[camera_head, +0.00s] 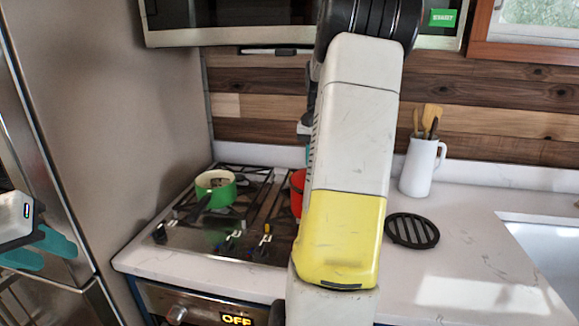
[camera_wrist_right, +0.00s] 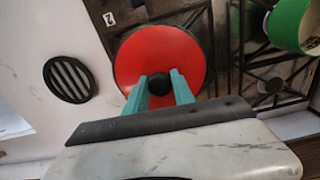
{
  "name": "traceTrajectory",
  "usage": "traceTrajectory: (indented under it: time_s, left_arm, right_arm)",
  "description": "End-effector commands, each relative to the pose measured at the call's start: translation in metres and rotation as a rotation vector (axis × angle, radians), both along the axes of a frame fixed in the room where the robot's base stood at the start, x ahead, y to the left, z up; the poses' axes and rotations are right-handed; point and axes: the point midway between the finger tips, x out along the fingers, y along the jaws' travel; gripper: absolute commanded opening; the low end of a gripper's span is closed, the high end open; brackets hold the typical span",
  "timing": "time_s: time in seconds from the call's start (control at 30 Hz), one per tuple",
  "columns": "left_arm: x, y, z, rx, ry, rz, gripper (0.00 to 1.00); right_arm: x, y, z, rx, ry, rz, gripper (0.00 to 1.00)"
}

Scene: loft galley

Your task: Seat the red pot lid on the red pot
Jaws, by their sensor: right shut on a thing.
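The red pot lid (camera_wrist_right: 150,45), a red disc with a dark rim and black knob, shows in the right wrist view. My right gripper (camera_wrist_right: 160,86) has its teal fingers on either side of the knob and is shut on it. In the head view a sliver of the red pot (camera_head: 297,195) shows on the stove, mostly hidden behind my arm. The lid hides whatever is beneath it in the wrist view, so I cannot tell whether it touches the pot. My left gripper (camera_head: 42,252) is at the far left by the fridge, its teal fingers apart and empty.
A green pot (camera_head: 216,188) stands on the stove's left side; it also shows in the wrist view (camera_wrist_right: 290,25). A black round trivet (camera_head: 412,230) lies on the counter right of the stove. A white jug (camera_head: 419,168) with utensils stands behind it. The front right counter is clear.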

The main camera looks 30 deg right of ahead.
Motion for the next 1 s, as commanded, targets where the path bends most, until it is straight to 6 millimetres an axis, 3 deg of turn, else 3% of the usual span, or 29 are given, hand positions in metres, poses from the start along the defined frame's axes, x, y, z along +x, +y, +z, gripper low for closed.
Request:
traceTrajectory:
  time_s: [1.0]
  left_arm:
    - [0.0000, 0.0000, 0.0000, 0.000, 0.000, 0.000, 0.36]
  right_arm:
    - [-0.0002, -0.0001, -0.0069, 0.000, 0.000, 0.000, 0.00]
